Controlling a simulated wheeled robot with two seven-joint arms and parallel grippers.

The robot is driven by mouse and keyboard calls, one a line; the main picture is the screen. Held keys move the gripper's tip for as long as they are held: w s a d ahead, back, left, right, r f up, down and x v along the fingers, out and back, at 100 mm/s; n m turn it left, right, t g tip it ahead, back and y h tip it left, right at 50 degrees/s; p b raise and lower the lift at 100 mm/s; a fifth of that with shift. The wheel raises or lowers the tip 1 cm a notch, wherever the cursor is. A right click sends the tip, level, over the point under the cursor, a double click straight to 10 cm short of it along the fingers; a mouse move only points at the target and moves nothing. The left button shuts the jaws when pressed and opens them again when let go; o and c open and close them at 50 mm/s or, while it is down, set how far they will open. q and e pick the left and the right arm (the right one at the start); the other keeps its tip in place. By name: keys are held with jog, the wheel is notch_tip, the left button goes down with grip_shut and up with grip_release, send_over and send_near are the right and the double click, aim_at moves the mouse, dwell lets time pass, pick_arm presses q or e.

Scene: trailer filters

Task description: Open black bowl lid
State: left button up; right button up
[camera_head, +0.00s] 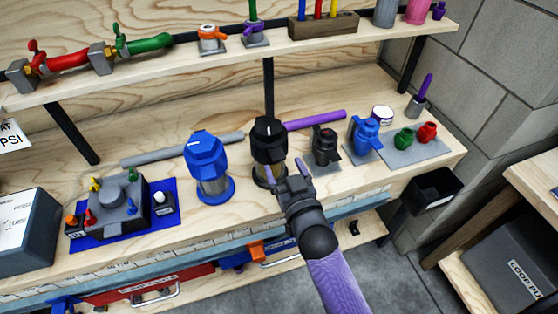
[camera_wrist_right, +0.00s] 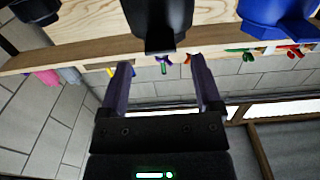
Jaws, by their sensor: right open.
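The black-lidded filter bowl stands upright on the bench in the head view, with its black lid (camera_head: 268,137) on top and a clear body with a black base below. My right gripper (camera_head: 286,173) is open and empty, just in front of and slightly right of this bowl, its fingers pointing toward it. In the right wrist view, the two fingers (camera_wrist_right: 163,80) are spread, and a black part (camera_wrist_right: 153,25), likely of the same filter, shows beyond and between them. I cannot tell whether a finger touches it. My left gripper is not in view.
A blue-lidded filter (camera_head: 209,165) stands left of the black one. A purple-handled bar (camera_head: 315,120) lies behind it. A black valve (camera_head: 325,146) and a blue valve (camera_head: 366,138) stand to the right. The upper shelf (camera_head: 200,68) runs above the bench.

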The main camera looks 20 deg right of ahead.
aim_at(280, 160)
jog(key=w, duration=0.3)
jog(key=shift+w+b, duration=0.2)
jog(key=shift+b, duration=0.1)
jog(key=shift+a, duration=0.1)
grip_shut()
dwell(1.1)
